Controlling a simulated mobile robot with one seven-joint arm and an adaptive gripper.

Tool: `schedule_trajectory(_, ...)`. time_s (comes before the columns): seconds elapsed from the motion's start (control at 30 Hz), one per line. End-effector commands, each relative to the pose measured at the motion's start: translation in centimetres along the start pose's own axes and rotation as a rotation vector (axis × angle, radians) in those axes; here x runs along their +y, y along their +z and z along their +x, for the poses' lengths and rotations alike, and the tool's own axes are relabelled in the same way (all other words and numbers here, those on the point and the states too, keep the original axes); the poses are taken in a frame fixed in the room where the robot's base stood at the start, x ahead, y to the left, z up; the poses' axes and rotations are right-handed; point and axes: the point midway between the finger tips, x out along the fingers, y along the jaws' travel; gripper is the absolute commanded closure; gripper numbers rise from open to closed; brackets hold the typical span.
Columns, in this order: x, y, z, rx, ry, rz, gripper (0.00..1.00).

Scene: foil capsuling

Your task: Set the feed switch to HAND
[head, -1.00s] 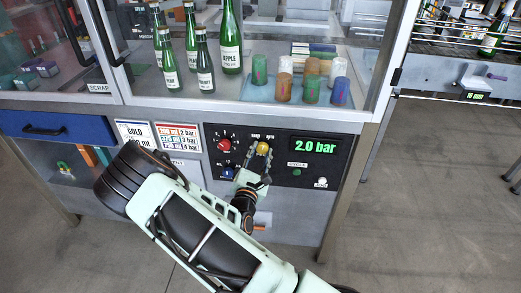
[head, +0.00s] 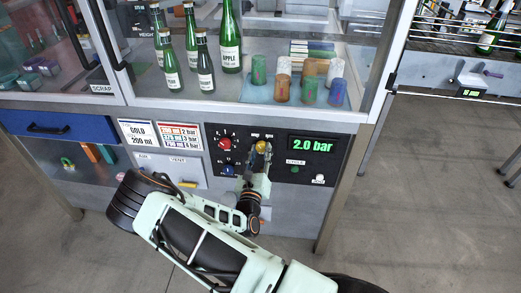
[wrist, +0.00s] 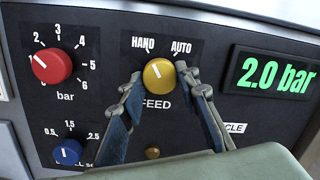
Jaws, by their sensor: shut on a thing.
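The yellow FEED knob (wrist: 159,75) sits on the black control panel, under the printed words HAND (wrist: 143,43) and AUTO (wrist: 181,47). Its white mark points up and slightly left, toward the HAND side. My gripper (wrist: 160,78) is shut on the knob, with one finger at its left side and one at its right. In the head view, the knob (head: 261,146) shows between the fingertips of my gripper (head: 260,151).
A red bar knob (wrist: 52,65) and a blue knob (wrist: 67,151) are left of the FEED knob. A green 2.0 bar display (wrist: 275,75) is to the right. Bottles (head: 230,50) and colored foil capsules (head: 308,90) stand behind glass above the panel.

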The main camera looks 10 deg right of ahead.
Motion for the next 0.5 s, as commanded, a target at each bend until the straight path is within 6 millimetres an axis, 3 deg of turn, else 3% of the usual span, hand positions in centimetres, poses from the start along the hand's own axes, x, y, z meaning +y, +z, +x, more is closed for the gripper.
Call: schedule_trajectory(0.5, 0.00, -0.29, -0.19, 0.000, 0.008, -0.086, 0.95)
